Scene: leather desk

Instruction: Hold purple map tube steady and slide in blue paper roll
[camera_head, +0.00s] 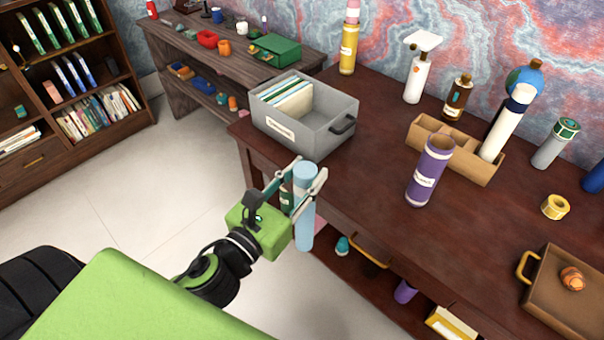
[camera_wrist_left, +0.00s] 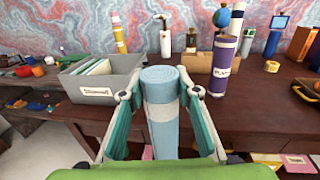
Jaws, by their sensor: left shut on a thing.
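The purple map tube (camera_head: 430,172) stands upright on the dark desk, its open top facing up. It also shows in the left wrist view (camera_wrist_left: 223,68), at the right. My left gripper (camera_head: 305,186) is shut on the light blue paper roll (camera_head: 304,215), which is upright in front of the desk's edge, left of the tube and apart from it. In the left wrist view the roll (camera_wrist_left: 162,120) sits between the two fingers. My right gripper is not in view.
A grey file box (camera_head: 330,140) stands left of the tube. A brown divided organizer (camera_head: 467,168) with a white roll (camera_head: 505,125) is behind it. A tan tray (camera_head: 560,300) and a yellow tape roll (camera_head: 555,206) are to the right. The desk before the tube is clear.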

